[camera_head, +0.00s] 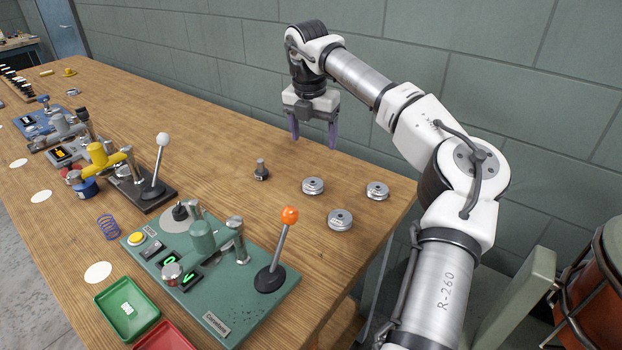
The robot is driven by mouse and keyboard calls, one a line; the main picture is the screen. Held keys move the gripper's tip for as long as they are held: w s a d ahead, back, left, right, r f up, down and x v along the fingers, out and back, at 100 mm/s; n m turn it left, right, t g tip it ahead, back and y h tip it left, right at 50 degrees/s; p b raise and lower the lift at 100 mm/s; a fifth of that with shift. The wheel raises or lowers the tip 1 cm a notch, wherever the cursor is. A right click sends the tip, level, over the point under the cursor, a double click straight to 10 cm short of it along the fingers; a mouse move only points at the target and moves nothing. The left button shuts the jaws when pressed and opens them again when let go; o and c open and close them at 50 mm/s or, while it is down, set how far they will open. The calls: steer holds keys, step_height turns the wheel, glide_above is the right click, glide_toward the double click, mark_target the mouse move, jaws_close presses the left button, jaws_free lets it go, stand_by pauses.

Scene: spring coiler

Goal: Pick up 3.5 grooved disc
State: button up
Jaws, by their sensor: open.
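Three grey metal discs with grooved rims lie near the right end of the wooden table (225,120): one disc (313,187) nearest my gripper, one disc (377,191) to the right, and one disc (340,220) nearer the camera. Their size marks are too small to read, so I cannot tell which is the 3.5 one. My gripper (313,143) points down above the table, behind the discs. Its two purple-grey fingers are apart, with nothing between them.
A dark bolt-like post (261,171) stands left of the discs. A green coiler base (215,285) with an orange-knobbed lever (287,230) is nearer the camera. A white-knobbed lever (159,160) stands further left. The grey wall (450,65) is behind my arm.

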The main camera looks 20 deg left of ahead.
steer(key=p, duration=0.1)
glide_above(313, 182)
step_height(313, 182, down, 8)
steer(key=shift+d+r, duration=0.1)
steer(key=shift+r, duration=0.05)
steer(key=shift+s+f+p, duration=0.1)
steer(key=shift+f+p, duration=0.95)
steer(key=shift+f, duration=1.7)
steer(key=shift+r, duration=0.1)
steer(key=c, duration=1.2)
